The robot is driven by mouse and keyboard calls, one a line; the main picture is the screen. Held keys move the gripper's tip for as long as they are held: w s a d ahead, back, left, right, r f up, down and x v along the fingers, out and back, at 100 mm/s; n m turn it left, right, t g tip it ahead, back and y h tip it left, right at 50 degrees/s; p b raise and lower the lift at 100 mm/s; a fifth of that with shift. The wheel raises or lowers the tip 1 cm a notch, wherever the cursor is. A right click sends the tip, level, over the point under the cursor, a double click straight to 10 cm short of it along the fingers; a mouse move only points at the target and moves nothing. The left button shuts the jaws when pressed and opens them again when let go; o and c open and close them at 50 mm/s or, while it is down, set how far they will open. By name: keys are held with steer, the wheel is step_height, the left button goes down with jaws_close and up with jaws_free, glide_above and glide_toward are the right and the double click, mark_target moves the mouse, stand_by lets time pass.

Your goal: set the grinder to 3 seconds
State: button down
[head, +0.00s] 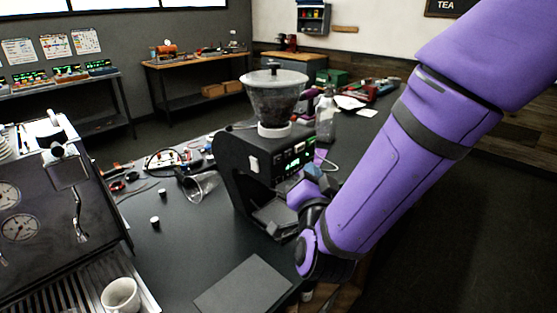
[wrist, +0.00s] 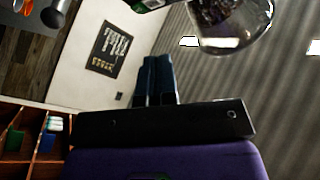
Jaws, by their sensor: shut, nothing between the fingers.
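The grinder (head: 232,168) stands on the dark counter, a black body with a clear hopper (head: 273,97) of beans on top. Its front panel has a lit green display (head: 293,163) whose digits are too small to read surely. My gripper (head: 313,172) is in front of the panel's lower right, its blue fingers partly hidden by my wrist. I cannot tell whether they touch the panel. In the wrist view my gripper (wrist: 156,72) has its fingers together and empty.
An espresso machine (head: 50,215) with a white cup (head: 120,295) stands at left. A glass beaker (head: 200,184) and small items lie left of the grinder. A glass bottle (head: 326,118) stands behind it. A dark mat (head: 243,286) lies in front.

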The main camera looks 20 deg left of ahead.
mark_target(278, 160)
steer(key=d+m, duration=0.1)
steer(key=m, duration=1.1)
steer(key=s+d+m, duration=0.1)
steer(key=m, duration=1.1)
steer(key=d+m, duration=0.1)
steer(key=m, duration=1)
steer(key=shift+s+d+m, duration=0.2)
steer(key=shift+d+m, duration=0.05)
steer(key=shift+m, duration=0.15)
steer(key=shift+a, duration=0.1)
steer(key=w+a, duration=0.3)
steer(key=a, duration=0.5)
steer(key=shift+w, duration=0.2)
stand_by(0.7)
